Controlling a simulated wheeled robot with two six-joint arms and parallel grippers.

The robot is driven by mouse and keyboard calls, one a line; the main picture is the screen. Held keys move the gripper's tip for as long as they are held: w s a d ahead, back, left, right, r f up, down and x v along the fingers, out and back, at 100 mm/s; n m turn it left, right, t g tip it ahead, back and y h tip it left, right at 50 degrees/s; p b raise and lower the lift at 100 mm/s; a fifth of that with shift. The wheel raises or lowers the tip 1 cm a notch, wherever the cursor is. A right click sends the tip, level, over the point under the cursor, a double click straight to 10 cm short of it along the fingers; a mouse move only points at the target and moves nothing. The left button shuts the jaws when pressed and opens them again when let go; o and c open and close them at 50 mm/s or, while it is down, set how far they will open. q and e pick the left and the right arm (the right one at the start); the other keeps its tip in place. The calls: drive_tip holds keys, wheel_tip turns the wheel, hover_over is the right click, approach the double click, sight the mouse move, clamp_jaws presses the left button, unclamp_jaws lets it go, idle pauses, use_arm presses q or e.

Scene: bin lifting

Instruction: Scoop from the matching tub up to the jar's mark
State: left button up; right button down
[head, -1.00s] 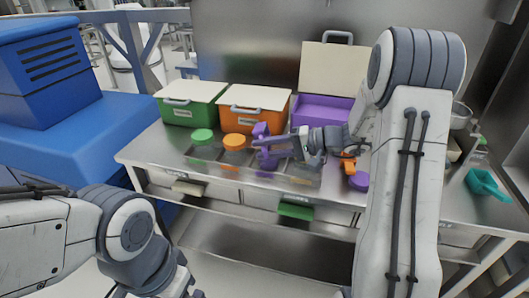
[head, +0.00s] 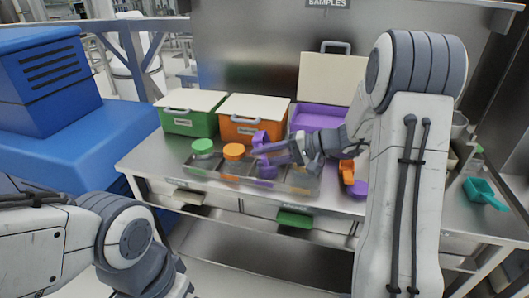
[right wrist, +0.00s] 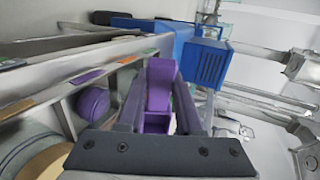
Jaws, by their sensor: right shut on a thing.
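My right gripper (head: 277,150) is shut on a purple scoop (head: 260,139), held over the clear holder at the front of the bench. The scoop also shows between the fingers in the right wrist view (right wrist: 160,85). A purple round lid (head: 359,189) lies on the bench to the right. My left arm is at the lower left, its gripper out of view.
A green tub (head: 190,122) and an orange tub (head: 242,129) stand closed at the back left. Jars with a green lid (head: 202,146) and an orange lid (head: 234,151) stand beside the purple one. An orange scoop (head: 347,172) and a teal scoop (head: 484,193) lie right.

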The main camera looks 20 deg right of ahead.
drive_tip(key=shift+r, duration=0.35)
use_arm(q)
drive_tip(key=shift+r, duration=0.55)
use_arm(e)
drive_tip(key=shift+f, duration=0.25)
drive_tip(key=h+p, duration=0.1)
drive_tip(key=g+h+p, duration=0.1)
drive_tip(key=p, duration=0.1)
drive_tip(key=a+r+g+h+p, duration=0.1)
drive_tip(key=p, duration=0.1)
drive_tip(key=shift+w, duration=0.25)
drive_tip(key=shift+f+p, duration=0.1)
drive_tip(key=shift+p, duration=0.3)
use_arm(q)
wheel_tip(320, 180, up, 6)
drive_tip(key=shift+f, duration=0.15)
use_arm(e)
drive_tip(key=shift+f+h, duration=0.3)
